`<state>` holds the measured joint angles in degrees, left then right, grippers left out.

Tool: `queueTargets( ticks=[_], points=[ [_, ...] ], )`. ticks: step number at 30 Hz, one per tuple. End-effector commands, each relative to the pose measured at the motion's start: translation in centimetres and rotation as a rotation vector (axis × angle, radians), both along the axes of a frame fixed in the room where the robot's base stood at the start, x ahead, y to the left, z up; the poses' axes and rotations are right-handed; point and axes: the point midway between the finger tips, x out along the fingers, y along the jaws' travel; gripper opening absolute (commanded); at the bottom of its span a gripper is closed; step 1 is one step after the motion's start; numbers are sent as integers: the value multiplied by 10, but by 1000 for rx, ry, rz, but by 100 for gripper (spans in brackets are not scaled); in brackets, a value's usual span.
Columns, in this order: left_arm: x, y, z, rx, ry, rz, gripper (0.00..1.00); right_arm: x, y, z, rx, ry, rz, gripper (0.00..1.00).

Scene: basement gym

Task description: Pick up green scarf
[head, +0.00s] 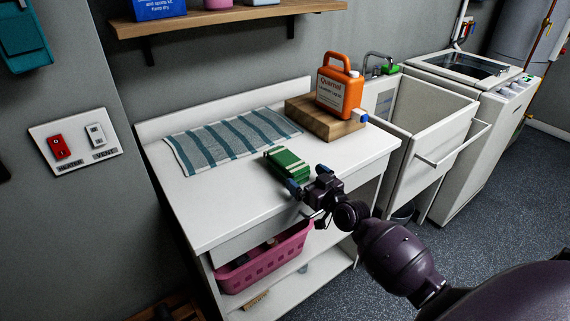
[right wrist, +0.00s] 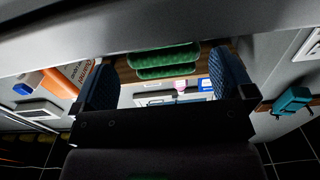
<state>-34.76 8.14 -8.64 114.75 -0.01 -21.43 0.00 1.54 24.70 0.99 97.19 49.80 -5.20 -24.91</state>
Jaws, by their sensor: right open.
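The green scarf (head: 287,163) looks like a small folded green bundle with a pale band, lying on the white counter (head: 215,210) near its front edge. My right gripper (head: 306,181) is open just in front of the scarf, toward the counter's front edge. In the right wrist view the green scarf (right wrist: 165,60) shows beyond and between the two dark blue fingers of the right gripper (right wrist: 163,68). The fingers do not appear closed on it. My left gripper is in neither view.
A striped towel (head: 232,137) lies behind the scarf. An orange jug (head: 341,91) stands on a wooden board (head: 310,119) at the back right. A pink basket (head: 265,260) sits below the counter. A sink (head: 425,115) adjoins on the right. The counter's front left is clear.

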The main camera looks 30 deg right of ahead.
Motion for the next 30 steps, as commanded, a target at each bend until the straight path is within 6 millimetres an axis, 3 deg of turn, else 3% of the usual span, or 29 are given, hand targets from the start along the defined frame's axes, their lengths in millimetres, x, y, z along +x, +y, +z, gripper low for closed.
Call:
queueTargets(
  ticks=[12, 22, 30],
  points=[
    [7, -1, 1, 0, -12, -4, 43, 46, 7, 2, 0, 0, 0, 100],
    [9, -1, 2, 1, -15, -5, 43, 51, 7, 2, 0, 0, 0, 100],
    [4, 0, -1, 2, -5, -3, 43, 51, 7, 2, -1, 0, 0, 59]
  ],
)
